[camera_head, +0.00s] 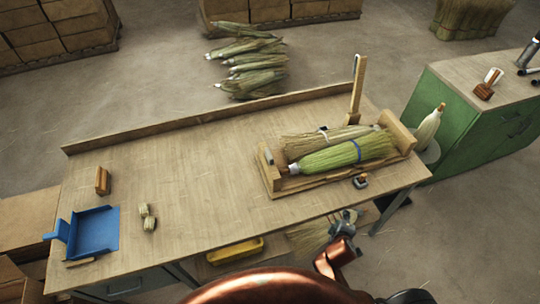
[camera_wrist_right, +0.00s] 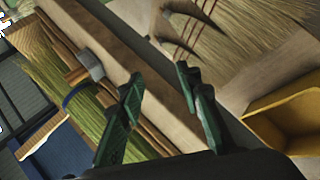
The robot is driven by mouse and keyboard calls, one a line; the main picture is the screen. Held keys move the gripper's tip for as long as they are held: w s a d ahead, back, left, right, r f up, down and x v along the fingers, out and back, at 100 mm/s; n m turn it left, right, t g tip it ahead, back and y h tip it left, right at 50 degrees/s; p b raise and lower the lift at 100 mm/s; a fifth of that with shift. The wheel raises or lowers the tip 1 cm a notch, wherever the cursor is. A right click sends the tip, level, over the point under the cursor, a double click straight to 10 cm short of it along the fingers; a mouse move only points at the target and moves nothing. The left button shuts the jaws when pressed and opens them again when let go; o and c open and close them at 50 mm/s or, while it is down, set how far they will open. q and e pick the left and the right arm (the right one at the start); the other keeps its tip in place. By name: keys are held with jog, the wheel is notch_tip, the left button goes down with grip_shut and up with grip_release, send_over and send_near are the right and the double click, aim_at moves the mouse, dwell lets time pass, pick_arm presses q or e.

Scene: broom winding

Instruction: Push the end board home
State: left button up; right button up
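A shallow wooden cradle (camera_head: 318,185) lies on the right half of the workbench. It holds a green straw bundle (camera_head: 345,153) with a blue band and a tan bundle (camera_head: 305,144) with a pale tie. A thick upright board (camera_head: 398,131) stands at the cradle's right end; a lower board (camera_head: 268,168) with a grey metal piece is at its left end. I cannot tell which is the end board. My right gripper (camera_head: 347,222) is by the bench's front edge, apart from the cradle. The right wrist view shows its fingers (camera_wrist_right: 162,112) open and empty. My left gripper is not in view.
A small dark-and-orange item (camera_head: 361,181) sits in front of the cradle. A wooden post (camera_head: 357,90) rises behind it. A blue dustpan (camera_head: 95,232) and wooden block (camera_head: 103,180) lie at left. A yellow bin (camera_head: 235,250) is below the front edge. The bench middle is clear.

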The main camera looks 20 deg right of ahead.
jog(key=w+r+n+t, duration=0.1)
jog(key=r, duration=0.1)
jog(key=w+r+n+t+h, duration=0.1)
jog(key=w+r, duration=0.1)
jog(key=r, duration=0.1)
jog(key=w+r+n, duration=0.1)
jog(key=w+r, duration=0.1)
jog(key=r, duration=0.1)
jog(key=shift+w+a+n+t, duration=0.15)
jog(key=shift+n+t, duration=0.25)
jog(key=w+a+r+n+t, duration=0.4)
jog(key=w+a+r+n, duration=0.1)
jog(key=w+n, duration=0.2)
jog(key=n+t+y, duration=0.3)
jog(key=n+y, duration=0.4)
jog(key=n, duration=1)
send_near(272, 162)
jog(key=w, duration=0.5)
jog(key=shift+w+d+p, duration=0.1)
jog(key=shift+w+p, duration=0.05)
jog(key=shift+p, duration=0.25)
jog(key=shift+w+n, duration=0.3)
jog(key=shift+w, duration=0.05)
jog(key=w, duration=0.7)
jog(key=shift+a, duration=0.2)
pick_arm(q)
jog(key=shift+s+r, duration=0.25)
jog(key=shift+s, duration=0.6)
pick_arm(e)
jog(key=shift+s, duration=0.1)
